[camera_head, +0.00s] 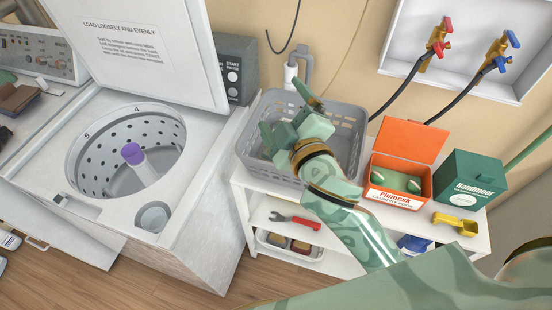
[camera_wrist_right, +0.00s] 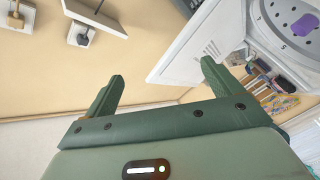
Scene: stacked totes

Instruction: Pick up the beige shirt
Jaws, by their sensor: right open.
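I cannot make out a beige shirt in either view. My right gripper (camera_head: 292,119) is open and empty, over the grey laundry basket (camera_head: 349,117). Its two green fingers are spread apart, and the gripper and forearm hide much of the basket's inside. In the right wrist view the open gripper (camera_wrist_right: 160,84) has nothing between its fingers and faces the wall and the washer. My left gripper is not in view.
The top-loading washer (camera_head: 190,200) stands at left, its lid (camera_head: 140,50) raised. Right of the basket on the white shelf are an orange box (camera_head: 402,190), a green box (camera_head: 470,180) and a yellow scoop (camera_head: 456,222). A red-handled wrench (camera_head: 295,219) lies below.

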